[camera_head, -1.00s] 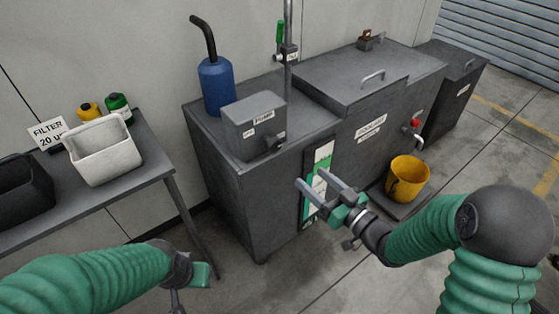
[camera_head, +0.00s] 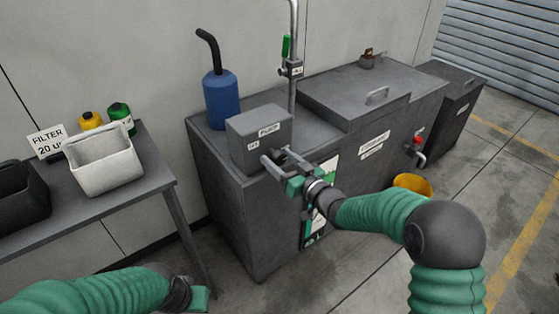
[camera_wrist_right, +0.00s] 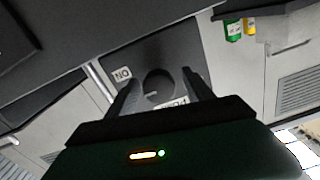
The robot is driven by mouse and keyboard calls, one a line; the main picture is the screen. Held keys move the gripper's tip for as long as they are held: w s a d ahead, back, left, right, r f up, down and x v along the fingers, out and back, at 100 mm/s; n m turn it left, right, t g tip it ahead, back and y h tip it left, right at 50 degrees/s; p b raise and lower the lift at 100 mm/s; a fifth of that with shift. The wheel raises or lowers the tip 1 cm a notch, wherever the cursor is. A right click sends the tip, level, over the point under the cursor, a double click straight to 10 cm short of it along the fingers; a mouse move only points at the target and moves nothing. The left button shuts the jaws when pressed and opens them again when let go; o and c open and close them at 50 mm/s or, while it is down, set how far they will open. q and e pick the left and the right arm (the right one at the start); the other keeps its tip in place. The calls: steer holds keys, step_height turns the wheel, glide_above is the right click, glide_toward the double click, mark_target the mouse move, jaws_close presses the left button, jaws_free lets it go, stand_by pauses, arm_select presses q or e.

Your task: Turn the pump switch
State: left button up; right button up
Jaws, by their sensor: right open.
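The pump box (camera_head: 258,135) is a grey box with a PUMP label, standing on the dark cabinet. Its switch, a dark round knob (camera_wrist_right: 159,84), is on the box's front face and shows between my right fingers in the wrist view. In the head view the knob (camera_head: 279,156) is partly hidden by the gripper. My right gripper (camera_head: 275,160) is open, its two fingers pointing at the box face on either side of the knob. I cannot tell whether they touch it. My left gripper (camera_head: 196,298) is low at the bottom edge, partly cut off.
A blue canister (camera_head: 221,100) stands behind the pump box, beside a vertical pipe with a green-handled valve (camera_head: 287,47). A yellow bucket (camera_head: 413,184) is on the right. A side table (camera_head: 150,165) holds a white bin (camera_head: 104,163) and a black bin (camera_head: 22,192).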

steer(key=shift+d, duration=0.2)
steer(key=c, duration=0.6)
jaws_close()
steer(key=shift+n, duration=0.3)
steer(key=n+b, duration=0.1)
steer(key=n, duration=0.2)
steer(key=shift+f+n+b, duration=0.15)
steer(key=shift+n+b, duration=0.25)
steer(key=n+b, duration=0.2)
steer(key=n, duration=0.2)
steer(key=n+b, duration=0.3)
steer(key=n, duration=0.1)
steer(key=shift+a+f+n+b, duration=0.1)
steer(key=shift+f+n+b, duration=0.05)
steer(key=shift+n+b, duration=1.8)
steer(key=shift+n, duration=0.65)
steer(key=shift+s, duration=0.1)
